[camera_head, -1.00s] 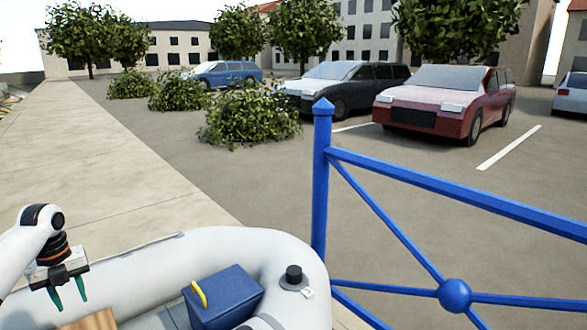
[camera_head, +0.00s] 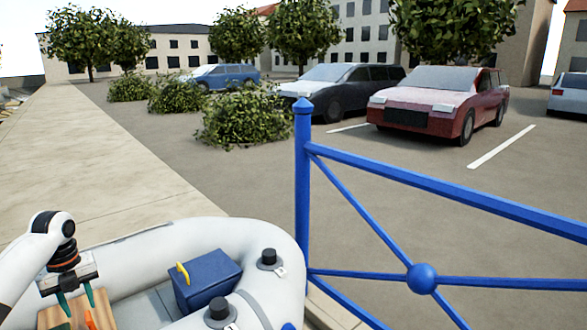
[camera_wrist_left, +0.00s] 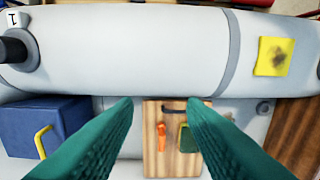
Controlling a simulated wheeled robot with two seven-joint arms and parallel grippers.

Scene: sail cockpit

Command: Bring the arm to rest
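My left arm comes in from the left in the head view, over a grey-white inflatable boat (camera_head: 255,300). My left gripper (camera_head: 76,298) points down and its two green fingers are apart. In the left wrist view the fingers (camera_wrist_left: 160,102) are also apart, with nothing held between them. Below them is a wooden board (camera_wrist_left: 153,130) with an orange item (camera_wrist_left: 161,137) and a dark green item (camera_wrist_left: 187,138) on it. My right gripper does not show in either view.
A blue box (camera_head: 207,282) with a yellow handle sits in the boat, right of the gripper. A blue railing (camera_head: 303,190) stands beside the boat. A yellow patch (camera_wrist_left: 274,56) is on the boat's tube. Parked cars and bushes are farther off.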

